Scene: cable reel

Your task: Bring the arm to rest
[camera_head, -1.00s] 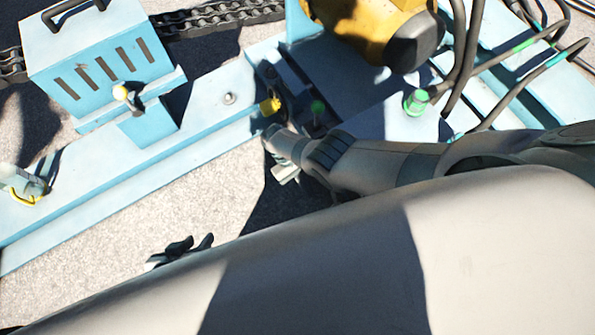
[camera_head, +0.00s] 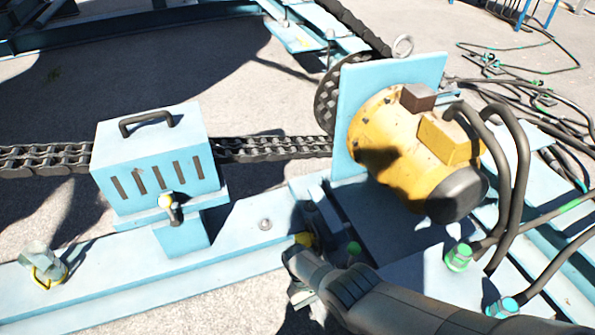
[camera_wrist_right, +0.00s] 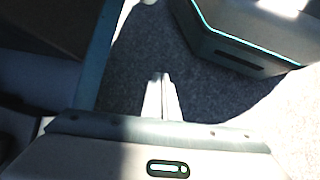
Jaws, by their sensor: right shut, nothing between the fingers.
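My right gripper (camera_head: 299,299) is at the lower middle of the head view, beside the blue beam (camera_head: 120,290). Its dark forearm comes in from the bottom right and hides part of the frame. In the right wrist view, the gripper's two pale fingers (camera_wrist_right: 161,82) are together, with nothing between them, over grey ground. My left gripper is not in view.
A blue box with slots (camera_head: 150,160) stands on the beam at left, with a chain (camera_head: 275,146) behind it. A yellow motor (camera_head: 405,148) with dark cables (camera_head: 520,170) stands close beyond my right arm. Open ground (camera_head: 230,75) lies behind.

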